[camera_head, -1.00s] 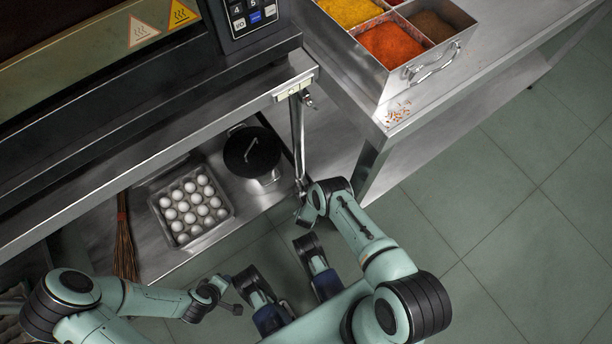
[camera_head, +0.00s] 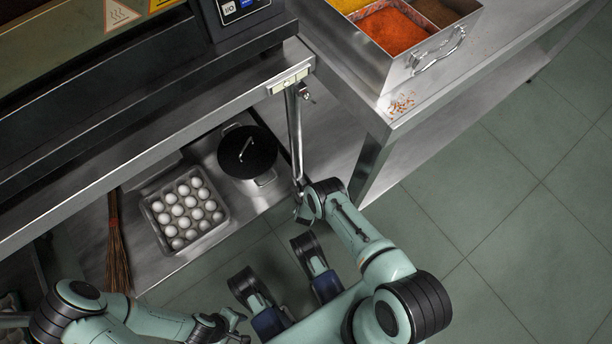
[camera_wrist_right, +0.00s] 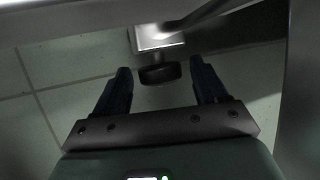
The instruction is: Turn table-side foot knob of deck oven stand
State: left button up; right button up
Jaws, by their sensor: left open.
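The deck oven stand's leg (camera_head: 295,135) runs down beside the side table in the head view. My right arm's wrist hides its foot there. In the right wrist view, the black foot knob (camera_wrist_right: 160,74) sits under the leg's square metal end (camera_wrist_right: 158,38). My right gripper (camera_wrist_right: 158,78) is open, with one dark finger on each side of the knob. I see gaps between the fingers and the knob. In the head view my left gripper (camera_head: 236,322) is open, low at the bottom edge, away from the stand.
The lower shelf holds a tray of eggs (camera_head: 148,216) and a black-lidded pot (camera_head: 247,152). A broom (camera_head: 118,245) stands at its left. The steel side table (camera_head: 480,92) with a spice container (camera_head: 400,75) is at the right. The floor at right is clear.

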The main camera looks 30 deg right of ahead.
jog(key=c, duration=0.8)
jog(key=shift+a+f+h, duration=0.1)
jog(key=shift+a+h, duration=0.15)
jog(key=shift+h, duration=0.55)
jog(key=shift+c, duration=0.2)
jog(key=shift+n+h, duration=0.3)
jog(key=shift+h, duration=0.2)
jog(key=o, duration=1)
